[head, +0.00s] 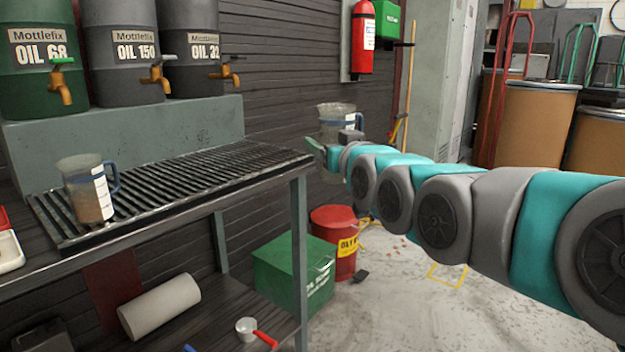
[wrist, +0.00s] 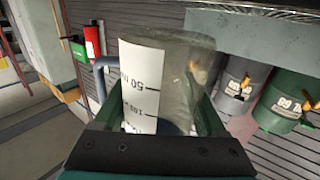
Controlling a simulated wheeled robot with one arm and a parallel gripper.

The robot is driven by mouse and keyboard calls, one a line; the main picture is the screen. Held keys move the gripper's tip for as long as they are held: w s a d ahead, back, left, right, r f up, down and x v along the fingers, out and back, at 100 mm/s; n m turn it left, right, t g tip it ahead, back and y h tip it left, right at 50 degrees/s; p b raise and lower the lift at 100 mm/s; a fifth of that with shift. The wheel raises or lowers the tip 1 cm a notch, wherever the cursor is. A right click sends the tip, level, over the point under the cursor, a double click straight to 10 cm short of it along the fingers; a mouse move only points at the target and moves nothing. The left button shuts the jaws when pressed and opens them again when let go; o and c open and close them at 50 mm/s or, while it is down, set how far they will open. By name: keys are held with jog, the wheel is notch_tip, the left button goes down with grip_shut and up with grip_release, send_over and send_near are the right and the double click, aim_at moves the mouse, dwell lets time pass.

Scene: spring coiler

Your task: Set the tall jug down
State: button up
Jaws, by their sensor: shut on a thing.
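My gripper (head: 330,148) is shut on a clear tall jug (head: 337,113) and holds it in the air just past the right end of the slatted bench. The jug looks about upright in the head view, partly hidden by my gripper. In the wrist view the jug (wrist: 180,75) fills the space between the fingers, showing a white scale label and a blue handle at its left. A second clear jug (head: 90,190), with a blue handle, white label and brownish contents, stands at the left of the slatted rack (head: 190,178).
Oil drums with taps (head: 125,50) stand on a grey ledge (head: 215,120) behind the rack. The rack's middle and right are clear. A green box (head: 293,270) and red bin (head: 338,222) are on the floor. A lower shelf holds a roll (head: 160,306) and a scoop (head: 246,328).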

jog(key=w+d+f+m+h, duration=0.1)
jog(key=w+d+f, duration=0.3)
jog(key=f, duration=0.4)
jog(key=w+d+f+m+h+p, duration=0.1)
jog(key=w+d+f+h, duration=0.1)
jog(key=w+d+f, duration=0.2)
jog(key=w+d+f+m+h+p, duration=0.1)
jog(key=w+d+f, duration=0.3)
jog(key=w+f, duration=0.4)
notch_tip(320, 180, down, 4)
jog(key=shift+r+m+t+h, duration=0.15)
jog(key=shift+m+t+h, duration=0.2)
jog(key=shift+h, duration=0.45)
